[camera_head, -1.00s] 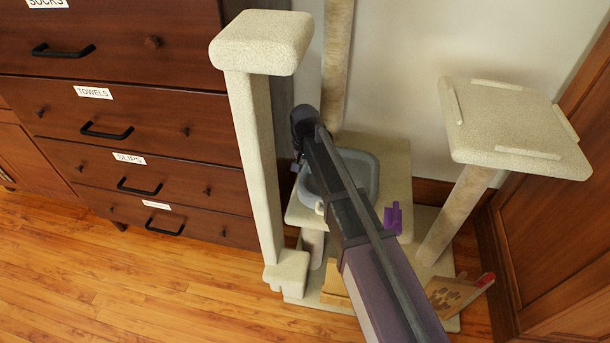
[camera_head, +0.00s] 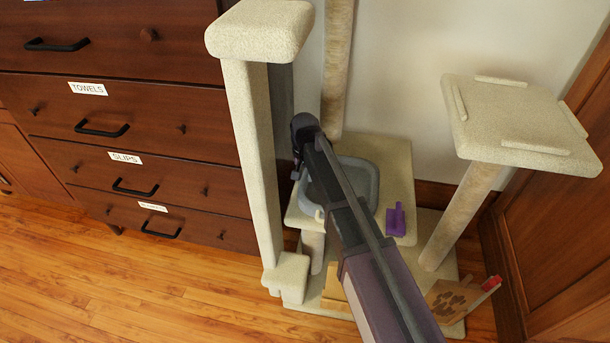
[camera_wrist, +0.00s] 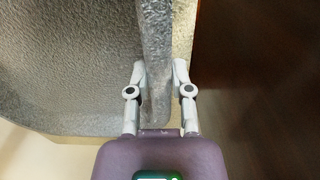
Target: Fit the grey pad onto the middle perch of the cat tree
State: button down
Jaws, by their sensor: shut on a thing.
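The grey pad (camera_head: 367,175), a shallow tray-like piece with a raised rim, shows behind my arm, over the low beige platform (camera_head: 400,170) of the cat tree. In the wrist view my gripper (camera_wrist: 158,72) is shut on the rim of the pad (camera_wrist: 75,60), one finger on each side. My arm hides the fingertips and part of the pad in the head view. I cannot tell whether the pad touches the platform. A square beige perch (camera_head: 510,120) with raised strips along its edges stands on a post at right. A higher beige perch (camera_head: 260,35) is at left.
A purple object (camera_head: 396,219) lies on the low platform. A board with a paw print (camera_head: 455,300) stands at the lower right. A dark wooden dresser (camera_head: 130,120) is at left, a wooden door or cabinet (camera_head: 560,230) at right. The floor at lower left is clear.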

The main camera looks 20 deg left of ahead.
jog(key=shift+f, duration=0.25)
jog(key=c, duration=0.5)
grip_release()
jog(key=shift+c, duration=0.2)
jog(key=shift+r, duration=0.2)
notch_tip(320, 180, up, 13)
jog(key=p, duration=1.2)
jog(key=shift+f+p, duration=0.2)
jog(key=shift+p, duration=0.15)
